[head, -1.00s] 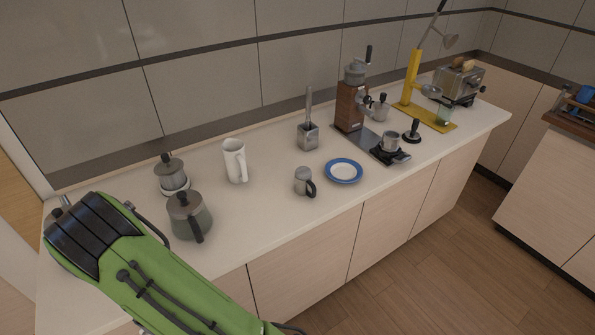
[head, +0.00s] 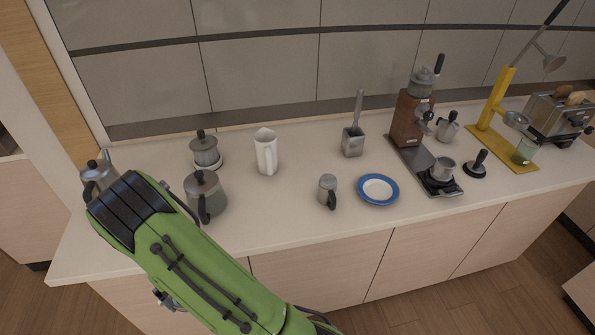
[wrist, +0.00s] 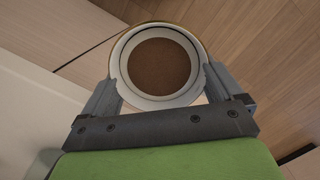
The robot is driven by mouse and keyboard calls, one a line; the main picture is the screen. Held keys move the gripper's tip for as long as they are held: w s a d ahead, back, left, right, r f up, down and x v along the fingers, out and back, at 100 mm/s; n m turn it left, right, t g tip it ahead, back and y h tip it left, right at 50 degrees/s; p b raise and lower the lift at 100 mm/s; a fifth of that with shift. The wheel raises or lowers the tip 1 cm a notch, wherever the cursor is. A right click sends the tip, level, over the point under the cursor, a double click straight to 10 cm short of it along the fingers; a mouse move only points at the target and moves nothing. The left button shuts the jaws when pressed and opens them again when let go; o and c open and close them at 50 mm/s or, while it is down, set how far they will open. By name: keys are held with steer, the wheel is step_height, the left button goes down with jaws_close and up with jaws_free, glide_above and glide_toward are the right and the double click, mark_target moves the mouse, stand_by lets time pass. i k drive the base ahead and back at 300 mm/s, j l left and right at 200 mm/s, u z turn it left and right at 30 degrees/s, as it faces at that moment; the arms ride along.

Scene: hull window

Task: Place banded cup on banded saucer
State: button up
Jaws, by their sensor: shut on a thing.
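In the wrist view my gripper (wrist: 161,82) is shut on a round cup (wrist: 118,74) with a pale rim and a brown inside, seen from above. The fingers are on opposite sides of it. Its outer wall is mostly hidden, so I cannot make out its band. The cup is over wooden floor, beside the counter edge. The banded saucer (head: 378,189), white with a blue rim, lies flat and empty on the counter in the head view. My gripper and the cup do not show in the head view.
A small grey mug (head: 327,189) stands just left of the saucer. The scale with a metal cup (head: 444,168) is to its right. The counter before the saucer is clear.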

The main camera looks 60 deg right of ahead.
mark_target(378, 195)
steer(key=k+l+u, duration=0.45)
steer(key=l, duration=0.3)
steer(key=k+l+u, duration=0.4)
steer(key=k+l, duration=0.15)
steer(key=k, duration=0.15)
steer(key=k+l+u, duration=0.45)
steer(key=k, duration=0.2)
steer(key=j, duration=0.1)
